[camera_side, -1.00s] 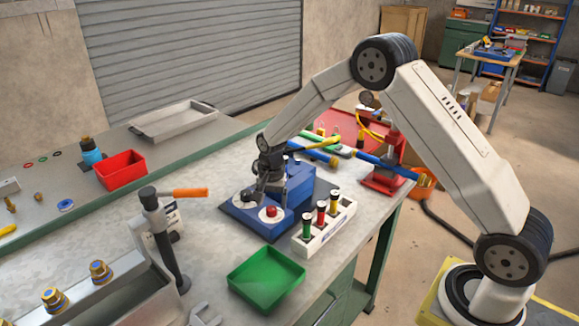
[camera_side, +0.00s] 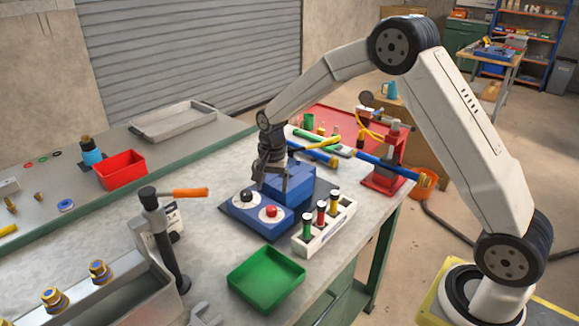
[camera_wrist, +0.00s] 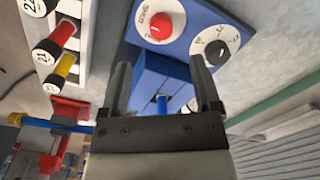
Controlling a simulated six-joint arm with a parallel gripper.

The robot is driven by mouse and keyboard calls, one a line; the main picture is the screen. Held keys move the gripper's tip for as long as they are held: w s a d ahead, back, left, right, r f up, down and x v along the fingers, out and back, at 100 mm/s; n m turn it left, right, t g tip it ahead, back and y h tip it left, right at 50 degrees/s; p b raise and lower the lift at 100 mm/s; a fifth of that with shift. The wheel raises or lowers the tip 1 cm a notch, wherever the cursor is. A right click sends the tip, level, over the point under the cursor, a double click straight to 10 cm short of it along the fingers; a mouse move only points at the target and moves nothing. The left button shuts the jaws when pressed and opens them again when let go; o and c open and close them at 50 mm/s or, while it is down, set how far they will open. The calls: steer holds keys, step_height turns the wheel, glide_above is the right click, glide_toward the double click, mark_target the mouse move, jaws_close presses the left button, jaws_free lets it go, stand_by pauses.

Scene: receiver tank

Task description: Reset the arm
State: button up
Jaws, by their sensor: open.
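My gripper (camera_side: 272,184) is above the blue control box (camera_side: 288,186) on the metal bench. In the wrist view, my gripper (camera_wrist: 164,78) has its two fingers apart with nothing held between them. The box's lower panel carries a red button (camera_side: 271,211) and a black knob (camera_side: 246,195), each on a white round plate. The wrist view also shows the red button (camera_wrist: 158,26) and the black knob (camera_wrist: 217,52) beyond the fingertips. I cannot tell the exact gap between the fingers and the box.
A white rack (camera_side: 324,229) with several coloured-capped cylinders stands right of the box. A green tray (camera_side: 266,279) lies in front. A black post with an orange handle (camera_side: 184,192) stands at left. Blue rods (camera_side: 388,166) and a red stand (camera_side: 382,182) are behind.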

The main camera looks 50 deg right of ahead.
steer(key=s+a+r+n+t, duration=0.1)
steer(key=s+n, duration=0.4)
steer(key=s, duration=0.6)
steer(key=s+a+r+n+t, duration=0.1)
steer(key=s+a+n, duration=0.1)
steer(key=s+n, duration=0.4)
steer(key=s, duration=0.5)
steer(key=shift+s+a+r, duration=0.2)
steer(key=shift+a, duration=0.05)
